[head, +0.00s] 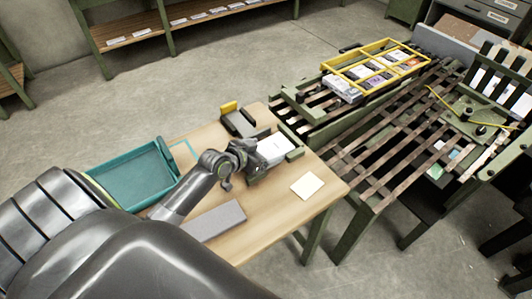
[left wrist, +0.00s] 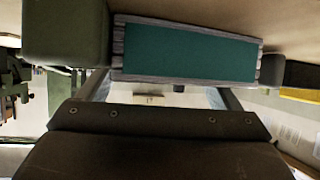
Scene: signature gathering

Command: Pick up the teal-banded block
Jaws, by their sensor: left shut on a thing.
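The teal-banded block shows in the left wrist view (left wrist: 188,52) as a wide teal face with grey, layered ends. In the head view a block with a white top (head: 275,147), which looks like the same one, sits at the far end of the wooden table. My left gripper (head: 257,162) is at its near side and shut on it. The teal side is hidden in the head view. Whether the block is clear of the table, I cannot tell. My right gripper is not in view.
A green stop (head: 291,136) and a dark grey holder with a yellow part (head: 237,120) flank the block. A teal tray (head: 130,178), a grey slab (head: 209,221) and a cream paper (head: 307,185) lie on the table. A slatted rack with a yellow frame (head: 375,66) stands beyond.

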